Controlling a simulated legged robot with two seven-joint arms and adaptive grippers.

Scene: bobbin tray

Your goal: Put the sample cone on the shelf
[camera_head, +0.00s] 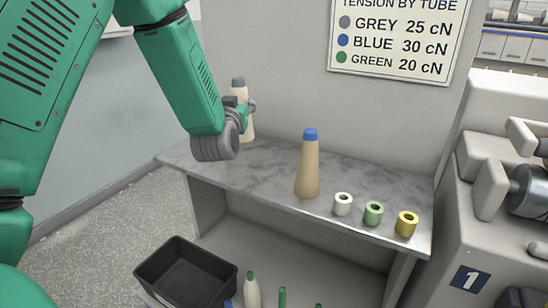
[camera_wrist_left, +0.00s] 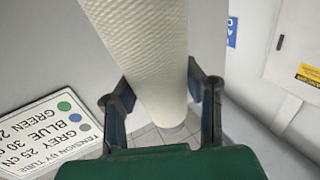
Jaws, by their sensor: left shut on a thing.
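A cream cone with a grey tip (camera_head: 239,88) stands upright at the back left of the grey marbled shelf top (camera_head: 255,175). My left gripper (camera_head: 248,112) is shut around it. In the left wrist view the textured cone (camera_wrist_left: 140,45) sits between the two fingers of my left gripper (camera_wrist_left: 160,100). My gripper and arm hide part of the cone, and I cannot tell whether its base touches the shelf. A tan cone with a blue tip (camera_head: 307,168) stands upright mid-shelf. My right gripper is not in view.
White (camera_head: 342,206), green (camera_head: 373,215) and yellow (camera_head: 406,225) small tubes stand along the shelf's front right. A black bin (camera_head: 187,275) and several cone tips are below. A tension sign (camera_head: 398,40) hangs behind. A machine (camera_head: 480,210) stands at right.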

